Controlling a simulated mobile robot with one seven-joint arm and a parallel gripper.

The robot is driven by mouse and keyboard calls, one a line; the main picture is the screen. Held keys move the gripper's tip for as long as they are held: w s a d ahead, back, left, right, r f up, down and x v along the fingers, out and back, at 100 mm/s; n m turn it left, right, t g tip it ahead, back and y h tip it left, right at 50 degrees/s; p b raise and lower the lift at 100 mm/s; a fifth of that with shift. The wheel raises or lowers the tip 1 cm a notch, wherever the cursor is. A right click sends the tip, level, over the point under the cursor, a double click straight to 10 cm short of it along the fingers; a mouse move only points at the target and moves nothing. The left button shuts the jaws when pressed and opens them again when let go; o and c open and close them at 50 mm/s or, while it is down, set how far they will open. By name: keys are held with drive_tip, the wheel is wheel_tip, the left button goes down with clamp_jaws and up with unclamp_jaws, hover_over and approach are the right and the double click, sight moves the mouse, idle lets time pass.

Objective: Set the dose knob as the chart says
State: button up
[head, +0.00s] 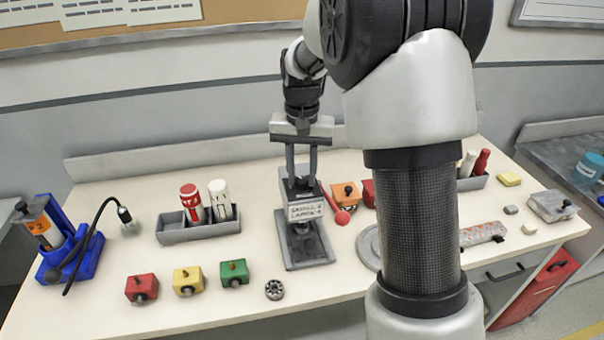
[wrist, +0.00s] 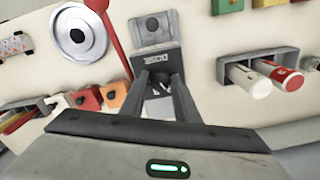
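A grey dose device (head: 305,250) stands mid-table, with a pale label (head: 305,211) that is too small to read fully. In the wrist view its label (wrist: 158,60) seems to read "DOSE". My gripper (head: 301,181) points down over the device's dark upper part. Its two fingers (wrist: 161,76) are apart, with a dark part of the device showing between them. I cannot tell whether they touch it. The knob's setting is not readable. Printed sheets (head: 150,10) hang on a board at top left; their text is not legible, and I cannot tell which is the chart.
A red ball-ended lever (head: 342,217) is close right of the device. A grey rack (head: 200,232) with a red and a white bottle stands left. Red, yellow and green knob blocks (head: 188,281) line the front. A blue stand (head: 70,255) is far left. My arm hides the table's right middle.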

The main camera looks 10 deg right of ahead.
sight(302, 180)
drive_tip(key=shift+o, duration=1.3)
wheel_tip(302, 180, up, 17)
drive_tip(key=p, duration=0.2)
drive_tip(key=shift+r, duration=0.2)
drive_tip(key=shift+r, duration=0.1)
drive_tip(key=s+r+n+t+p, duration=0.2)
drive_tip(key=s+n+t+p, duration=0.2)
drive_tip(key=s, duration=2.1)
drive_tip(key=shift+d+t+p, duration=0.15)
drive_tip(key=shift+t+p, duration=0.6)
drive_tip(key=shift+t, duration=0.05)
